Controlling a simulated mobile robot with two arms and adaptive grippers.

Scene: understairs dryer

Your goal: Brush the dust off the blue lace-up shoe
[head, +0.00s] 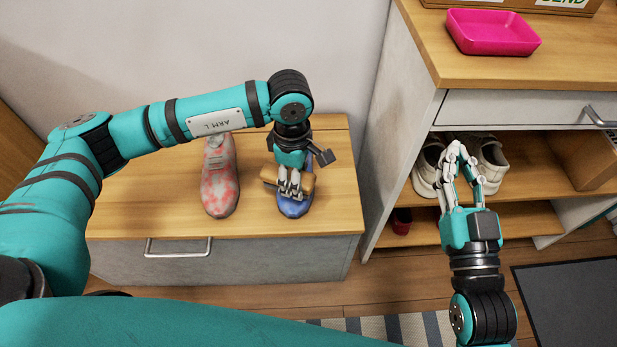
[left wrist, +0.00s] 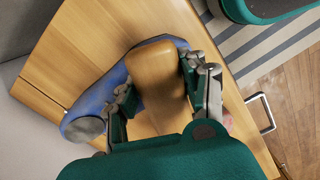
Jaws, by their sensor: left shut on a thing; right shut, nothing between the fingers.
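The blue shoe (head: 295,208) stands on the low wooden bench top, toe toward the front edge. It also shows in the left wrist view (left wrist: 88,105). My left gripper (head: 290,190) is above the shoe, shut on a wooden brush (head: 271,174). The brush's tan back fills the space between the fingers in the left wrist view (left wrist: 157,72). Its bristles are hidden, so I cannot tell whether they touch the shoe. The gripper and brush cover much of the shoe. My right gripper (head: 457,147) is shut and empty in front of the shelf unit.
A red-and-white patterned shoe (head: 219,180) stands left of the blue shoe on the bench (head: 140,214). A shelf unit on the right holds white shoes (head: 429,163) and a pink tray (head: 492,32) on top. A dark mat (head: 575,300) lies on the floor.

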